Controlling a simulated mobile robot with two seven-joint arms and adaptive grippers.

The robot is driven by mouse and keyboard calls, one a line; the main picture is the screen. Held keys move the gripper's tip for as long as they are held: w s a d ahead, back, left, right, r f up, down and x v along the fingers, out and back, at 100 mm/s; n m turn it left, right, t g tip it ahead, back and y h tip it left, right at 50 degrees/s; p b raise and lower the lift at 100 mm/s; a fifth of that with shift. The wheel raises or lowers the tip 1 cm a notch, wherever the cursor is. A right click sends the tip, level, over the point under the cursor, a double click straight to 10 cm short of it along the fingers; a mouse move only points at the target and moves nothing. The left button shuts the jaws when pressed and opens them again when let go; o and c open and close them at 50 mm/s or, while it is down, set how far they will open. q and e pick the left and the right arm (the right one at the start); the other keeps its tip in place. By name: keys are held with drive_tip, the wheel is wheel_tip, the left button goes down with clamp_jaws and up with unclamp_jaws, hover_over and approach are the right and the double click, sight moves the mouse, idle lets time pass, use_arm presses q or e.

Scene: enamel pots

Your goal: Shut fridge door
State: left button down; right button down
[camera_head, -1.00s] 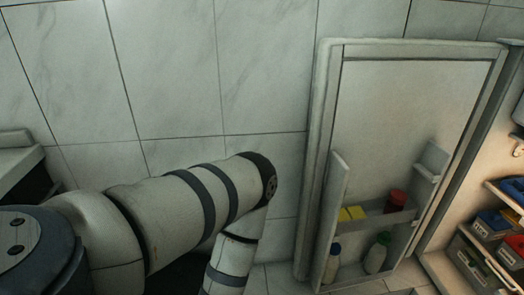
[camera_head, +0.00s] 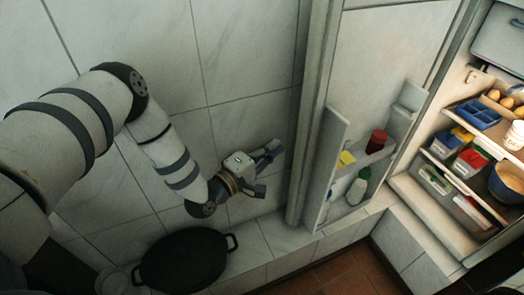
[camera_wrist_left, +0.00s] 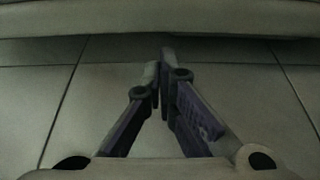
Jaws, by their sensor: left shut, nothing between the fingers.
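The fridge door (camera_head: 372,55) stands open in the head view, its inner side with shelves facing the camera. The open fridge interior (camera_head: 440,205) is at the right. My left gripper (camera_head: 272,170) is to the left of the door's outer edge, apart from it, and points toward it. The left gripper also shows in the left wrist view (camera_wrist_left: 163,65), with its fingers together and nothing between them. A pale horizontal edge (camera_wrist_left: 160,20) lies ahead of the fingers there; I cannot tell for sure that it is the door. My right gripper is not in view.
A black oval pot (camera_head: 183,262) sits on a ledge below my left arm. Door shelves hold a red-lidded jar (camera_head: 377,141), a yellow item (camera_head: 347,158) and a green-topped bottle (camera_head: 358,188). Fridge shelves hold a blue tray (camera_head: 478,114) and bins. Tiled wall is behind.

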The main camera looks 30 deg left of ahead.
use_arm(q)
drive_tip(key=shift+x, duration=2.3)
